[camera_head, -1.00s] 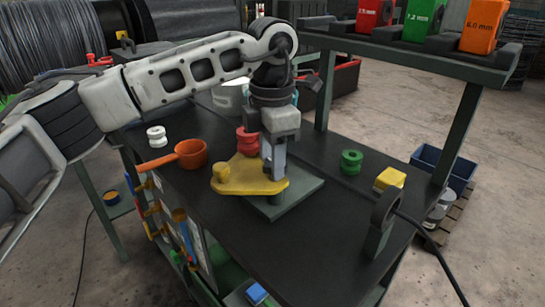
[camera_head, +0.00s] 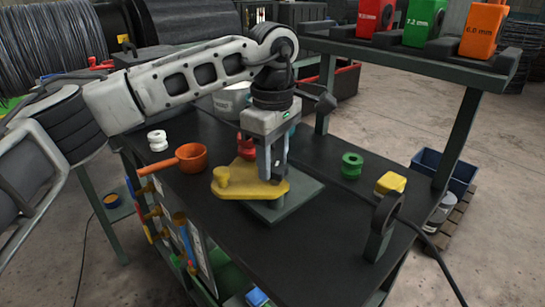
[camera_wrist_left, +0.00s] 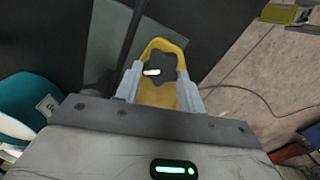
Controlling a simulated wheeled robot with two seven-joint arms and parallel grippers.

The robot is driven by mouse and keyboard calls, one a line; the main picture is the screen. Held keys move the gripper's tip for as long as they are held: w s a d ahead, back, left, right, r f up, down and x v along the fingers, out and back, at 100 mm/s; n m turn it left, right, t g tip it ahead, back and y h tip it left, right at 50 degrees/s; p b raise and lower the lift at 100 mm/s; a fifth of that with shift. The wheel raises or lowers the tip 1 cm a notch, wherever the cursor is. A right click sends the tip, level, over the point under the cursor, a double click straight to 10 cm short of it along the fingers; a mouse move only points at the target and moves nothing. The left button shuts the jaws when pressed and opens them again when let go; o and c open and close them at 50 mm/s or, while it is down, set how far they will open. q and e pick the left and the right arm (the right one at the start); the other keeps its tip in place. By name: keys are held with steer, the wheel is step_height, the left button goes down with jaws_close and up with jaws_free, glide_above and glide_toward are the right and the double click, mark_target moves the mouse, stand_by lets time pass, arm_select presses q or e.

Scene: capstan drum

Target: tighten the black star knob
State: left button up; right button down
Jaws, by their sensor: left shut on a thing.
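The black star knob (camera_wrist_left: 158,70) sits on the yellow plate between my left gripper's fingers in the left wrist view; a small white mark shows on it. In the head view the knob is mostly hidden by the fingers. My left gripper (camera_head: 272,180) points down over the right part of the yellow plate (camera_head: 238,184) and is shut on the knob. The yellow plate lies on a grey-green base (camera_head: 300,205) on the dark bench and also shows in the left wrist view (camera_wrist_left: 183,92). My right gripper is not in view.
A red spool (camera_head: 246,145) stands behind the plate, a green spool (camera_head: 352,165) to the right and a white spool (camera_head: 157,140) to the left. An orange pan (camera_head: 190,158) is left of the plate. A yellow block (camera_head: 390,183) and a dark ring stand (camera_head: 383,225) are at right.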

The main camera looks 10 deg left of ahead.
mark_target(274, 165)
arm_select(q)
steer(key=m, duration=0.4)
steer(key=shift+w+r, duration=0.1)
steer(key=shift+w, duration=0.05)
steer(key=shift+d+m, duration=0.1)
steer(key=shift+m, duration=0.9)
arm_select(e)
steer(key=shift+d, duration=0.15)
arm_select(q)
steer(key=o, duration=0.7)
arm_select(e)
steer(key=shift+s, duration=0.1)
arm_select(q)
step_height(274, 165, up, 16)
steer(key=shift+m+p, duration=0.3)
steer(key=shift+p, duration=0.15)
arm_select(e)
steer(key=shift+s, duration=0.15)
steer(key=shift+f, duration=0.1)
